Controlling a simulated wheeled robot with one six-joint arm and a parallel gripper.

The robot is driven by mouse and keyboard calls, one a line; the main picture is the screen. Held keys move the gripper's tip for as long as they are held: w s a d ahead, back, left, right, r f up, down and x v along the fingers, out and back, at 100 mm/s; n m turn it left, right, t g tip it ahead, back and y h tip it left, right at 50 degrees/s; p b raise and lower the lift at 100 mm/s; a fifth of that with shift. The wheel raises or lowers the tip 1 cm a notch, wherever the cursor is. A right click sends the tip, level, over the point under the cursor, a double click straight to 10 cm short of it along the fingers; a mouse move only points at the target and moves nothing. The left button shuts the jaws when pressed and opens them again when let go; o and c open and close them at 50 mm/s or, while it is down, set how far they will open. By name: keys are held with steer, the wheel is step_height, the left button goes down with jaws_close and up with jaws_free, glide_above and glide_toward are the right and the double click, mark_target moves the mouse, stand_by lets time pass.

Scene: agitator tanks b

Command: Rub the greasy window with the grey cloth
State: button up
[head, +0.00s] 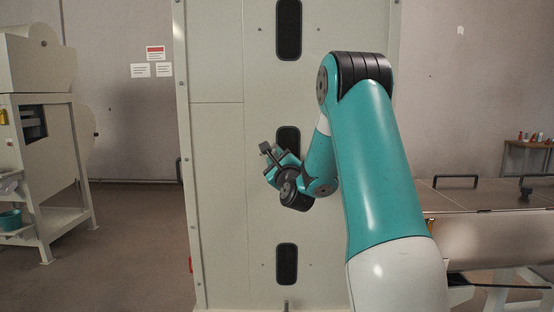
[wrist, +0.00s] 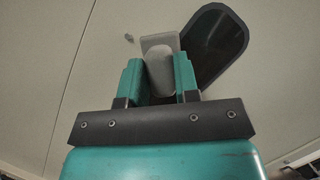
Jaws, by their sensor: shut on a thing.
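My gripper (wrist: 159,80) is shut on the grey cloth (wrist: 160,62), a pale grey pad between its teal fingers. In the head view, my gripper (head: 275,160) is in front of the tall cabinet's middle window (head: 288,134), a dark rounded slot partly hidden by my wrist. In the wrist view, a dark window (wrist: 217,45) lies just right of the cloth, partly behind the fingers. I cannot tell whether the cloth touches the panel. An upper window (head: 289,28) and a lower window (head: 287,264) are on the same cabinet. No grease is clearly visible on any of them.
The tall pale cabinet (head: 217,200) fills the middle. A machine on a frame (head: 45,150) stands at the left, with a teal bowl (head: 10,219). A metal-topped unit with handles (head: 480,195) is at the right. The floor (head: 130,240) left of the cabinet is clear.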

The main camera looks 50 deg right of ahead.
steer(key=s+d+b, duration=0.5)
steer(key=b, duration=0.2)
steer(key=w+a+r+p, duration=0.1)
steer(key=w+a+p, duration=0.1)
steer(key=p, duration=0.2)
steer(key=w+a+r+p, duration=0.2)
steer(key=p, duration=0.3)
steer(key=shift+w+r, duration=0.1)
steer(key=shift+w, duration=0.05)
steer(key=shift+s+d+r+b, duration=0.1)
steer(key=shift+s+d+b, duration=0.6)
steer(key=shift+s+b, duration=0.25)
steer(key=shift+s+d+b, duration=0.6)
steer(key=shift+s+b, duration=0.2)
steer(key=shift+b, duration=0.15)
steer(key=shift+s+d+b, duration=0.4)
steer(key=shift+s, duration=0.1)
